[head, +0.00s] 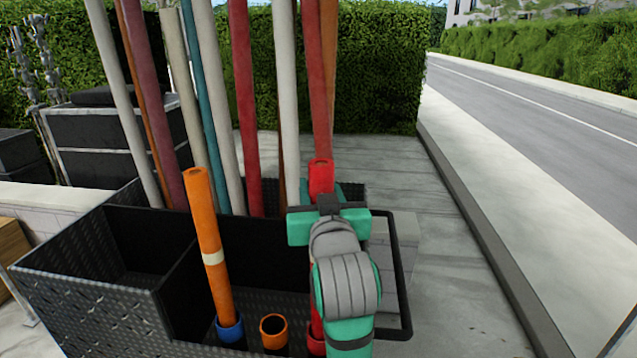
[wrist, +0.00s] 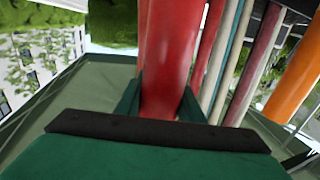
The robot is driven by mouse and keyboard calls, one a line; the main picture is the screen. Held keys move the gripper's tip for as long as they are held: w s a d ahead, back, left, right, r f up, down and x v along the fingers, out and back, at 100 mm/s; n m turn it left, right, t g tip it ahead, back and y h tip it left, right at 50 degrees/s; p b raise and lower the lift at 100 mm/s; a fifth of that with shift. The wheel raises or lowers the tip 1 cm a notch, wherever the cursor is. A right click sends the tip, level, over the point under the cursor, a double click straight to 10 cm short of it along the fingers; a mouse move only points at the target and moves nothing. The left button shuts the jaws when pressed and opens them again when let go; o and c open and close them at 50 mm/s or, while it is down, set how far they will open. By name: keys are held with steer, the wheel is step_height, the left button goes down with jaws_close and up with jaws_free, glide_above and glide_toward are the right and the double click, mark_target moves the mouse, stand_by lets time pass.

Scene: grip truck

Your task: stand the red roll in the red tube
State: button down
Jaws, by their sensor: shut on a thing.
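The red roll (head: 321,176) stands roughly upright at the front of the black truck box, its open top showing just above my gripper (head: 326,196). My gripper is shut around its upper part. In the wrist view the red roll (wrist: 168,50) fills the space between the two green fingers of my gripper (wrist: 162,100). The red tube (head: 316,346) is at the box's front right, partly behind my arm. A strip of the roll shows beside my arm, coming down to the tube's mouth. My arm hides part of that meeting, so I cannot tell how deep it sits.
An orange roll (head: 209,245) stands in a blue tube (head: 230,329). An empty-looking orange tube (head: 273,332) sits between the blue and red tubes. Several long rolls lean up behind. A black rail (head: 406,270) edges the box's right side; open paving lies beyond.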

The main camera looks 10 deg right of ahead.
steer(key=shift+f, duration=1.45)
steer(key=c, duration=1.1)
jaws_free()
